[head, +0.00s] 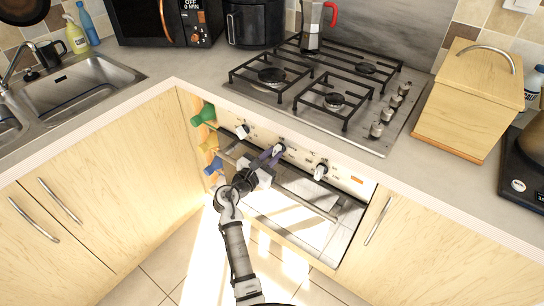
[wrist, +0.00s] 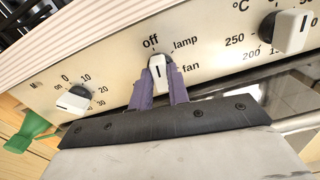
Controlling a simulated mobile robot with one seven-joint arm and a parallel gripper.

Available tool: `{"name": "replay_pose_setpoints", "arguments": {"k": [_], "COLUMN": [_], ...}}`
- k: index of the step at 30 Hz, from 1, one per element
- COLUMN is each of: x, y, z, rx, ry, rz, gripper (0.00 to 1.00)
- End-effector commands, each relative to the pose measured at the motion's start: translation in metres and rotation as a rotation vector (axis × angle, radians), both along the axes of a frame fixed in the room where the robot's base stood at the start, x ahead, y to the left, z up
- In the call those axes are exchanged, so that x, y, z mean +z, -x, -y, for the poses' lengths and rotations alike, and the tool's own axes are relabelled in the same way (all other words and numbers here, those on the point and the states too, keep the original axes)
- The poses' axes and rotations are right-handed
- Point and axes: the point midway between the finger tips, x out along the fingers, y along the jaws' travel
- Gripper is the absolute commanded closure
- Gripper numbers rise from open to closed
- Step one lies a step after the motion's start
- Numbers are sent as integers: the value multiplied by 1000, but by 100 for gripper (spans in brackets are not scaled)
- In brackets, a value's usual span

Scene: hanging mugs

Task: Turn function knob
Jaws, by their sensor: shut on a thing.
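The function knob (wrist: 158,66) is the middle knob on the oven's cream panel, white-faced with a dark line, under the labels "off", "lamp" and "fan". Its line stands nearly upright, roughly toward "off". In the head view the knob (head: 281,147) is partly hidden by my gripper. My gripper (wrist: 161,84) has its purple fingers on both sides of the knob, shut on it. In the head view my gripper (head: 272,153) reaches the panel from below.
The timer knob (wrist: 75,101) is at left and the temperature knob (wrist: 289,30) at right, both close by. The oven handle (head: 305,193) runs below. The gas hob (head: 330,85) is above.

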Motion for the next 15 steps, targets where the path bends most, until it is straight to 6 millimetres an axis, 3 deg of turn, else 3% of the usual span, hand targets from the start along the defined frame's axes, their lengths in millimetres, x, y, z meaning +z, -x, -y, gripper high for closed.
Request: {"name": "replay_pose_setpoints", "arguments": {"k": [15], "x": [-4], "y": [1], "z": [1], "rx": [1], "ry": [-380], "rz": [278], "gripper": [100]}}
